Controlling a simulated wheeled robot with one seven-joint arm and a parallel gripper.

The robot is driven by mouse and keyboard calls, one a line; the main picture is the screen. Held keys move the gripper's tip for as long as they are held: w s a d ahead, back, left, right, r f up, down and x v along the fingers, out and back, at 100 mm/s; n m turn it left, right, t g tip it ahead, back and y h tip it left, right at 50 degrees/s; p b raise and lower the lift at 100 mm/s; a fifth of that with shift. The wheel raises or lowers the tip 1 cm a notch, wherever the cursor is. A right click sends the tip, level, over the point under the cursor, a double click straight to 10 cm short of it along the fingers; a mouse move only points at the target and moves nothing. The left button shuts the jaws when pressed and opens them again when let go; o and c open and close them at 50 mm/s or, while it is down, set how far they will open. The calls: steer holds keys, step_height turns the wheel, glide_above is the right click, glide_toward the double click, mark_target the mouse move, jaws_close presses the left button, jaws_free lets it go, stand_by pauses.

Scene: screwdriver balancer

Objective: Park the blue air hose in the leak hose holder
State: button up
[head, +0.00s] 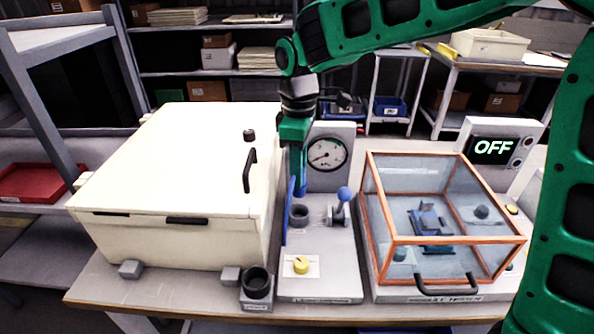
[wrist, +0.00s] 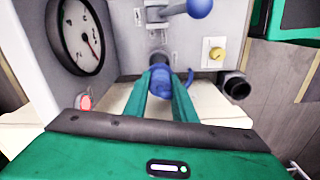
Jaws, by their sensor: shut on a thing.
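My gripper (head: 297,168) points down in front of the grey gauge panel, beside the white box. In the wrist view its green fingers (wrist: 162,90) are shut on the blue air hose (wrist: 160,80). In the head view the blue hose (head: 290,212) hangs below the fingers, just left of a dark round socket (head: 299,214) on the panel's base. The socket shows partly behind the hose in the wrist view. A dark open cup (head: 257,283) on a small grey labelled block stands at the table's front; it also shows in the wrist view (wrist: 236,85). Its label is unreadable.
The big white box (head: 170,180) stands close left. A gauge (head: 327,154) stands behind. An orange-framed clear case (head: 445,240) and an OFF display (head: 493,148) are further right.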

steer(key=shift+w+d+f, duration=0.1)
steer(key=shift+w+f, duration=0.05)
steer(key=shift+f, duration=2.25)
steer(key=shift+f, duration=2)
steer(key=o, duration=1.2)
steer(key=shift+c, duration=0.2)
steer(key=shift+r, duration=0.1)
step_height(320, 180, up, 11)
steer(key=shift+f, duration=0.2)
